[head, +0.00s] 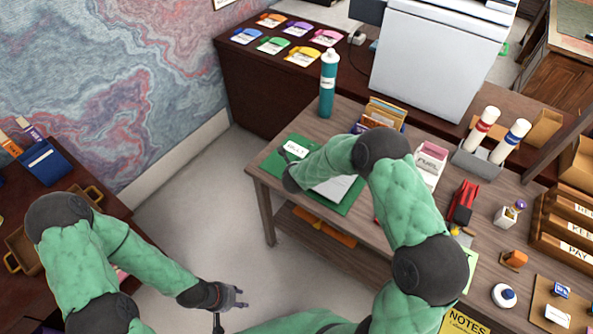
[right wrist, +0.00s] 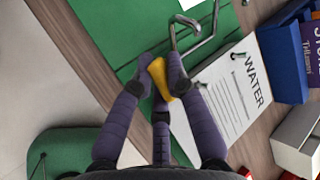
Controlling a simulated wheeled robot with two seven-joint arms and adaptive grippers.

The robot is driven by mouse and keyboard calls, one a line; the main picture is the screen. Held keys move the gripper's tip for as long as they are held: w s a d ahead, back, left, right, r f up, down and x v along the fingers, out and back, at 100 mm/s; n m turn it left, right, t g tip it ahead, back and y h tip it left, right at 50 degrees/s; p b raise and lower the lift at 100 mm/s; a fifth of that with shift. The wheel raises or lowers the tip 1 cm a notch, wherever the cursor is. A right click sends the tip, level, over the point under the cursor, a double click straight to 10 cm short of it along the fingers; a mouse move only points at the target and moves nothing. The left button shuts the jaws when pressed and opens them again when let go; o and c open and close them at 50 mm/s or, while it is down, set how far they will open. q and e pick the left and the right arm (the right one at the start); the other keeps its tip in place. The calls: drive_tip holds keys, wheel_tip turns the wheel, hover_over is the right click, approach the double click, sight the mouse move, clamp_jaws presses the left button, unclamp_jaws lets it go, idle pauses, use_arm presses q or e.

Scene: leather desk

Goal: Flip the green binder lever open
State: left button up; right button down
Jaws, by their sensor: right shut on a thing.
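The green binder (head: 347,201) lies open on the wooden desk, with a white sheet in it. In the right wrist view the binder (right wrist: 113,30) shows its bent metal rings (right wrist: 196,38) and a page headed WATER (right wrist: 228,98). My right gripper (right wrist: 164,76) has its purple fingers closed around a yellow piece (right wrist: 158,74), the lever's tip, beside the rings. The fingers hide most of the lever. In the head view my right arm covers part of the binder. My left gripper (head: 236,297) hangs empty over the floor, its fingers apart.
A teal bottle (head: 328,84) stands behind the binder. A file holder (head: 383,113), a red stapler (head: 462,203) and a marker holder (head: 478,160) are to the right. Open floor lies left of the desk.

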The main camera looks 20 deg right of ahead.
drive_tip(key=c, duration=1.2)
unclamp_jaws()
drive_tip(key=v, duration=1.2)
drive_tip(key=s+a+f+n+g+y, duration=0.3)
drive_tip(key=s+f+n, duration=0.7)
drive_tip(key=f+n, duration=0.35)
drive_tip(key=s+a+f+n+g+y, duration=0.2)
drive_tip(key=s+n, duration=0.3)
drive_tip(key=s, duration=0.3)
drive_tip(key=s+a+f+n+g+y, duration=0.1)
drive_tip(key=s+a+f+n+g, duration=0.2)
drive_tip(key=s+f+n, duration=0.2)
drive_tip(key=s+n, duration=0.1)
drive_tip(key=s, duration=0.2)
drive_tip(key=shift+f+y, duration=0.35)
drive_tip(key=shift+y, duration=0.05)
